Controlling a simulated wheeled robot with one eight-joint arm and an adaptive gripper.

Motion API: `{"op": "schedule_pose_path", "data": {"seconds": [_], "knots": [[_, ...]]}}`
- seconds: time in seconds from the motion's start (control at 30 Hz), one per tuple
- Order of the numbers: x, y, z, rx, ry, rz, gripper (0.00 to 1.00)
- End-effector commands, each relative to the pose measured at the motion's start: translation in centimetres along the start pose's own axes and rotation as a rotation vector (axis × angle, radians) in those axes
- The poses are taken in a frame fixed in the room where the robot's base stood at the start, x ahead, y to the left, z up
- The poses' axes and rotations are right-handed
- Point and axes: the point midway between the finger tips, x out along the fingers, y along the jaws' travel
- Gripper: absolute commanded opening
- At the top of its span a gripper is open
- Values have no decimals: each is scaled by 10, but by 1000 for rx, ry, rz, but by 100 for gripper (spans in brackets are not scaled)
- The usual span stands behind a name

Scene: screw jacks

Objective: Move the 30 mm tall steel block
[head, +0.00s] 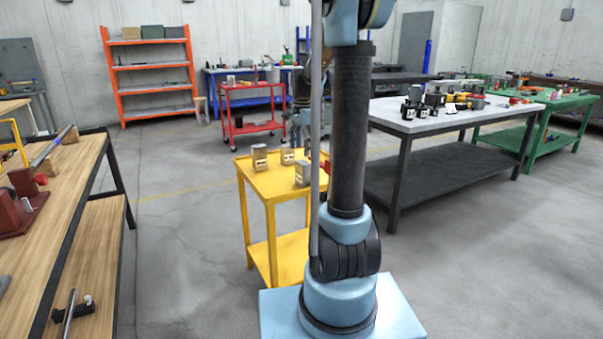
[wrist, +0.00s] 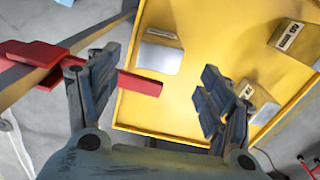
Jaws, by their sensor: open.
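Three steel blocks stand on the yellow table (head: 257,185). In the head view they are a left block (head: 260,158), a middle block (head: 287,156) and a front block (head: 303,174). In the wrist view, one block with a pale label (wrist: 158,54) lies beyond my gripper (wrist: 160,72). Another block (wrist: 298,42), its label seeming to read 40, is at upper right. A third (wrist: 262,103) is partly hidden by the right finger. I cannot tell which is the 30 mm one. My gripper is open over the table, with no block between its fingers.
A red bar (wrist: 140,84) shows beside the left finger, with more red pieces (wrist: 35,54) left of it. A wooden bench (head: 65,190) is at left, a grey-topped table (head: 455,120) at right. A red cart (head: 250,98) stands behind; open floor surrounds the yellow table.

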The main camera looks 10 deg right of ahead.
Motion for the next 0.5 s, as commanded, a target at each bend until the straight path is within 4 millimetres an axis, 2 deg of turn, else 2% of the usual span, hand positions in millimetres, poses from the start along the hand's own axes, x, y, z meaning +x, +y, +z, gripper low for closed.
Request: {"op": "schedule_pose_path", "data": {"seconds": [0.5], "knots": [[82, 0, 0, 0, 0, 0, 73]]}}
